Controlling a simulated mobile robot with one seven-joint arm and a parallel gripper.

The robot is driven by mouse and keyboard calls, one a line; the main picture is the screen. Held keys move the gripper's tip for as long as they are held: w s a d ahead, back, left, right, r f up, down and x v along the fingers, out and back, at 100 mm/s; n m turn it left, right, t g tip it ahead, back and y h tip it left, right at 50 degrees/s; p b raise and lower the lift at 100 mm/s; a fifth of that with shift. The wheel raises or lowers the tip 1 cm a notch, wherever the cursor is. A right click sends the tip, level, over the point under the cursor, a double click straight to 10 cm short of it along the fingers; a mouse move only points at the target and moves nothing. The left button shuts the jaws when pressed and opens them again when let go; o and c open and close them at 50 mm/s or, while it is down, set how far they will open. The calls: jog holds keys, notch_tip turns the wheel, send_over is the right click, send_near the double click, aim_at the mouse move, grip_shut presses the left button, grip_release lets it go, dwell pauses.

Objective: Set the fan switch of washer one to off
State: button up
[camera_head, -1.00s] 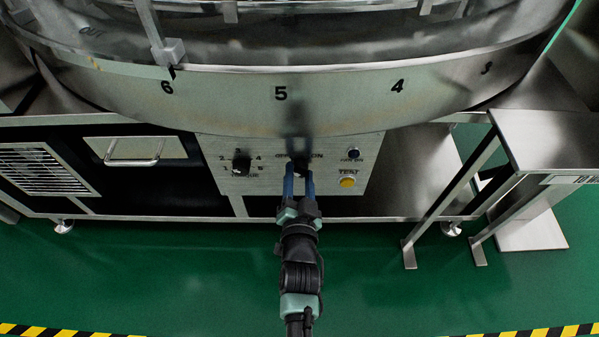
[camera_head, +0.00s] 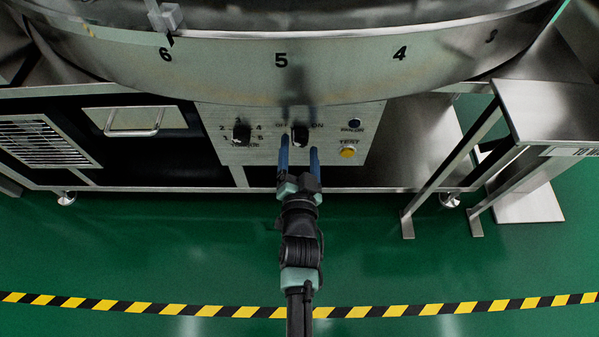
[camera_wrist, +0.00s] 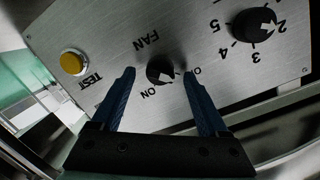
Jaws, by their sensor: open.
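The fan switch is a black knob (camera_head: 300,136) on the steel control panel of the washer, between the OFF and ON labels. It also shows in the wrist view (camera_wrist: 158,68), where a pale mark on it points toward the label starting with O on the right, partly hidden by a finger. ON stands by its lower left. My gripper (camera_head: 299,148) is open and empty, its two blue fingers pointing at the panel. In the wrist view, the fingertips (camera_wrist: 159,73) lie on either side of the knob.
A numbered black dial (camera_head: 241,134) is left of the fan switch. A yellow TEST button (camera_head: 347,152) and a dark button (camera_head: 354,125) are to its right. The round washer rim (camera_head: 330,75) overhangs the panel. A steel stand (camera_head: 545,110) is at right. Green floor is clear in front.

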jog(key=s+r+p, duration=0.1)
jog(key=s+p, duration=0.3)
jog(key=s, duration=0.7)
jog(key=shift+s+r, duration=0.25)
jog(key=shift+s, duration=0.05)
